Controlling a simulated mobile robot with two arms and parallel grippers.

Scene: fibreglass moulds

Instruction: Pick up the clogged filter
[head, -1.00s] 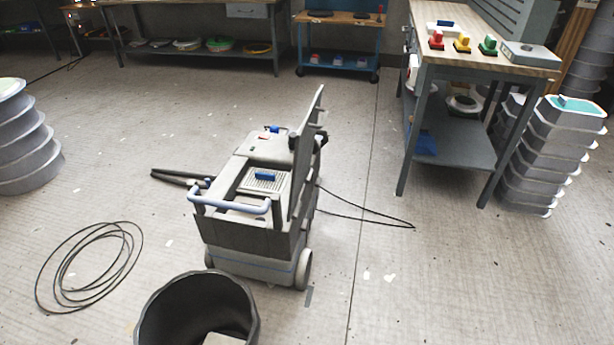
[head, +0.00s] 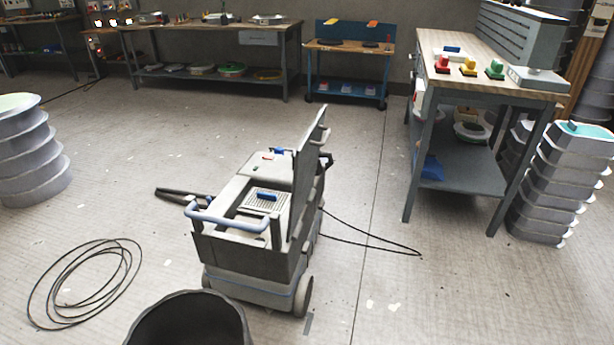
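A grey wheeled vacuum machine (head: 238,283) stands on the floor in the middle, its lid (head: 309,165) raised upright on the right side. Inside its open top sits a pale, ridged filter (head: 255,207) with a blue handle. Its ridges look greyish; I cannot tell from here how dirty it is. A white piece with a blue part (head: 449,53) lies on the right workbench; it is too small to identify surely. Neither of my grippers is in view.
A dark open bin (head: 190,325) stands in front of the vacuum, cut by the bottom edge. A coiled black cable (head: 85,285) lies at left. The right workbench (head: 440,75) and stacked moulds (head: 555,190) stand at right. Floor between vacuum and bench is mostly clear, crossed by a thin cable.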

